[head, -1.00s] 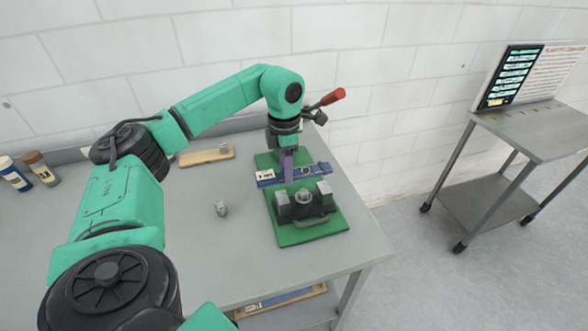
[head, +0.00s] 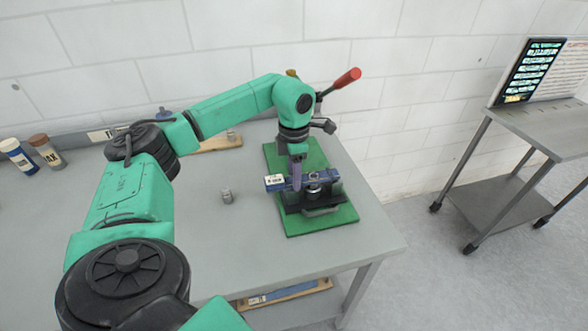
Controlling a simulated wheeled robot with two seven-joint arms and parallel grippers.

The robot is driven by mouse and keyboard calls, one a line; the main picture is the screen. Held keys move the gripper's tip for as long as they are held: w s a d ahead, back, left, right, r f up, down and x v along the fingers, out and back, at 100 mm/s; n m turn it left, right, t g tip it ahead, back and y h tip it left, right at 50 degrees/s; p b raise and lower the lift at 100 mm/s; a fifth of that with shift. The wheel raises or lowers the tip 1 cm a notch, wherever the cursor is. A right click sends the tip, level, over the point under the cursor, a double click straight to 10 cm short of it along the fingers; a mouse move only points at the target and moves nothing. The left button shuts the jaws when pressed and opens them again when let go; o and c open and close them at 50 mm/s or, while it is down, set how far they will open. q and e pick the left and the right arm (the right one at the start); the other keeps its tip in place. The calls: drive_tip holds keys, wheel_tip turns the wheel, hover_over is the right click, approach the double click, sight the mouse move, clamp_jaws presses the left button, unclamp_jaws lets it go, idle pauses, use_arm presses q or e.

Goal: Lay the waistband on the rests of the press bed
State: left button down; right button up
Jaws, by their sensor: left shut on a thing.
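The waistband (head: 331,175) is a short dark blue strip with a white label at its left end. My left gripper (head: 297,183) is shut on it near its middle, pointing down. The strip lies crosswise over the press bed (head: 321,211), hiding most of its two block-like rests. A round metal post (head: 314,188) shows just under the strip. I cannot tell whether the strip touches the rests or hangs slightly above them. The press bed stands on a green base plate (head: 345,213). My right gripper is out of view.
A lever with a red handle (head: 347,79) rises behind my left wrist. A small grey metal part (head: 227,196) stands on the grey table (head: 215,255), left of the green plate. Bottles (head: 47,151) stand at the far left. A metal cart (head: 545,135) is at the right.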

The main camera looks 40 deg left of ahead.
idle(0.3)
use_arm(q)
drive_tip(key=shift+f, duration=0.2)
drive_tip(key=shift+c, duration=1.3)
unclamp_jaws()
drive_tip(key=shift+r, duration=0.15)
wheel_tip(320, 180, up, 14)
drive_tip(key=p, duration=0.1)
drive_tip(key=shift+r, duration=0.15)
